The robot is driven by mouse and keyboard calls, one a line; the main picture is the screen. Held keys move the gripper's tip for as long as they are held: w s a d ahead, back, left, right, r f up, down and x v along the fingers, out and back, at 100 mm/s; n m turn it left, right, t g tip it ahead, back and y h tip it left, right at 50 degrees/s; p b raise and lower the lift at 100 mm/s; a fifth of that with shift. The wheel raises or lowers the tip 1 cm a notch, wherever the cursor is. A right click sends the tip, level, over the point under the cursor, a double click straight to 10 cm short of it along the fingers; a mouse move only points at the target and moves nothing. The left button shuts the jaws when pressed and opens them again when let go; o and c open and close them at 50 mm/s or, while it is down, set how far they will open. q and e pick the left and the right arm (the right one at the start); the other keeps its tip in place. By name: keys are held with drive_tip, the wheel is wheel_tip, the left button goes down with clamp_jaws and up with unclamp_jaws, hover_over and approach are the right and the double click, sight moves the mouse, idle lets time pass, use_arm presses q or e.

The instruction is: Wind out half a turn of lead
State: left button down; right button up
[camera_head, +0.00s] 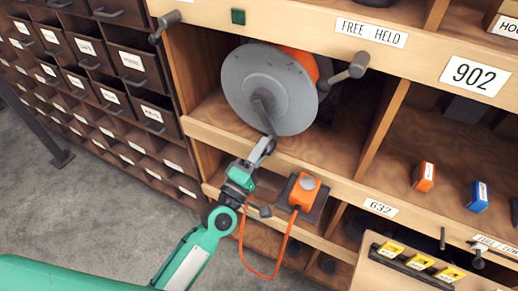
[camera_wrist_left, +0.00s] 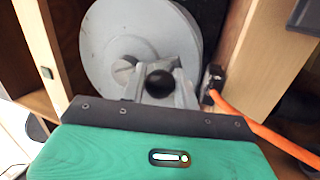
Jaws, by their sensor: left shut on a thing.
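A cable reel with a grey round side disc (camera_head: 270,88) sits in an open shelf bay. Orange lead (camera_head: 303,62) shows wound behind the disc. A dark grey crank arm (camera_head: 262,112) runs down from near the disc's middle. My left gripper (camera_head: 265,146) is at the crank's lower end, in front of the disc's lower edge. In the left wrist view its fingers are shut on a black ball knob (camera_wrist_left: 160,82), with the grey disc (camera_wrist_left: 112,45) behind. An orange lead (camera_head: 273,275) hangs in a loop below an orange box (camera_head: 303,190). My right gripper is not in view.
A grey lever (camera_head: 346,72) sticks out right of the reel, and another (camera_head: 166,24) at the upper left. Drawers (camera_head: 135,70) stand left. Small orange (camera_head: 423,176) and blue (camera_head: 475,196) boxes lie in the right bay.

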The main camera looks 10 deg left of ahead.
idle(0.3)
use_arm(q)
drive_tip(key=c, duration=1.1)
unclamp_jaws()
drive_tip(key=shift+s+a+f, duration=0.1)
drive_tip(key=shift+s+f, duration=0.1)
drive_tip(key=shift+s, duration=0.05)
drive_tip(key=b+v, duration=0.5)
drive_tip(key=v, duration=0.8)
drive_tip(key=shift+s+r+b, duration=0.1)
drive_tip(key=shift+r+b, duration=0.05)
drive_tip(key=shift+b, duration=0.15)
